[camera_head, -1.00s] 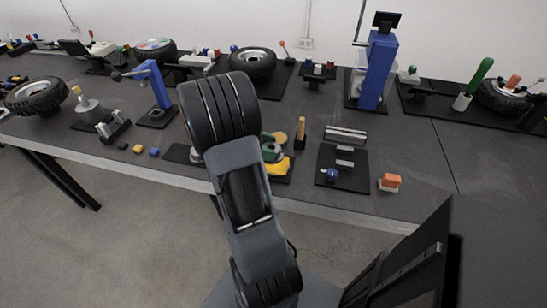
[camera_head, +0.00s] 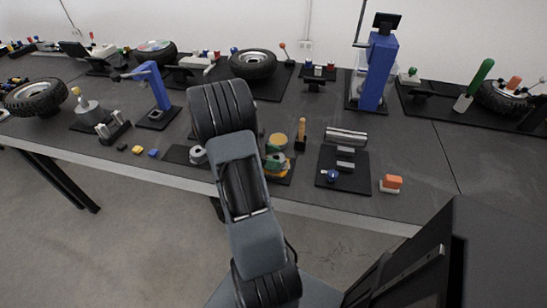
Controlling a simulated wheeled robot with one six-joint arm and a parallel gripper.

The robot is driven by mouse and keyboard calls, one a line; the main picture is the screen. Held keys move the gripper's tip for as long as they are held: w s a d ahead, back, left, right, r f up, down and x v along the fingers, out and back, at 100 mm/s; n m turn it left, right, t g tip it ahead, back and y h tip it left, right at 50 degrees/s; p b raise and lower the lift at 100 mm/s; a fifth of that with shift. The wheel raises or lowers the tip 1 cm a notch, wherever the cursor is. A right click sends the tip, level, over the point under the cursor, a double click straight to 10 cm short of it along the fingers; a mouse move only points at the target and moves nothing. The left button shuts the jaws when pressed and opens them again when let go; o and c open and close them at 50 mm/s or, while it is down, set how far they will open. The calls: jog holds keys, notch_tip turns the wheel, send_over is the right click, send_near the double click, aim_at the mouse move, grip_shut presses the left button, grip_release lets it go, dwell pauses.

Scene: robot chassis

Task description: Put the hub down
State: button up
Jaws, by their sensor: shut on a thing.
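My gripper is hidden behind my own arm, which rises through the middle of the view, so its fingers and anything in them cannot be seen. A grey metal ring-like piece (camera_head: 198,155) shows just left of my arm, at the edge of a flat black plate (camera_head: 178,154). I cannot tell whether this piece is the hub, or whether anything holds it. No other thing in view can be clearly named as the hub.
Right of my arm are a green and yellow piece (camera_head: 276,160), a wooden-handled tool (camera_head: 300,134), a black plate with metal blocks (camera_head: 328,180) and an orange-white block (camera_head: 391,183). A blue stand (camera_head: 376,72) and wheels (camera_head: 253,64) stand behind. Bare table lies at right.

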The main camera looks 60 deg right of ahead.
jog(key=shift+f, duration=0.2)
jog(key=o, duration=1.1)
